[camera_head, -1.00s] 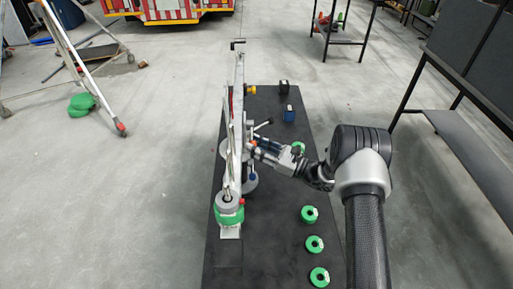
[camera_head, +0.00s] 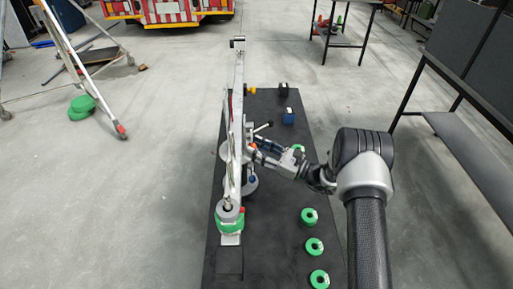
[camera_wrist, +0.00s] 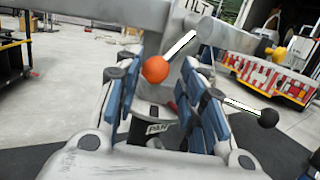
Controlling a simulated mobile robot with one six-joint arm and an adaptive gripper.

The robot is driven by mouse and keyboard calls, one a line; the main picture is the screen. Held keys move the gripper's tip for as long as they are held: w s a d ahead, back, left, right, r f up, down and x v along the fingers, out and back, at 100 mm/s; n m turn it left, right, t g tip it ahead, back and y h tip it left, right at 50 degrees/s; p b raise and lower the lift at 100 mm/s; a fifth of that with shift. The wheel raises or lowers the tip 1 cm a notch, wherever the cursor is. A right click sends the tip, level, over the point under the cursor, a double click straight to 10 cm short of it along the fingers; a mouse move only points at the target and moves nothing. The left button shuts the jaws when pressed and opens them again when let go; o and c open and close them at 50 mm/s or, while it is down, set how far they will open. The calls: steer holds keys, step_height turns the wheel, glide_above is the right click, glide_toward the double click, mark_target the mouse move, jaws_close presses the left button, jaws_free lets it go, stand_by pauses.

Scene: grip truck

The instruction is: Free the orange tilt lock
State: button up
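The orange ball knob (camera_wrist: 155,69) of the tilt lock shows in the wrist view on a pale lever running up and right, below a "TILT" label (camera_wrist: 197,7). My gripper (camera_wrist: 170,78) is open, its blue-padded fingers apart. The knob appears between the fingertips, close to the left finger; I cannot tell whether they touch. In the head view my gripper (camera_head: 262,152) reaches the right side of the grey crane arm (camera_head: 238,100), with the small orange knob (camera_head: 253,146) at its tips.
A black-knobbed lever (camera_wrist: 268,118) stands right of my fingers, and a "PAN" label (camera_wrist: 157,128) shows below. Green rings (camera_head: 314,246) lie on the black mat (camera_head: 275,225). Grey and green weights (camera_head: 229,222) hang at the crane arm's near end.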

steer(key=v, duration=1.1)
steer(key=shift+s+d, duration=0.1)
steer(key=shift+c, duration=0.4)
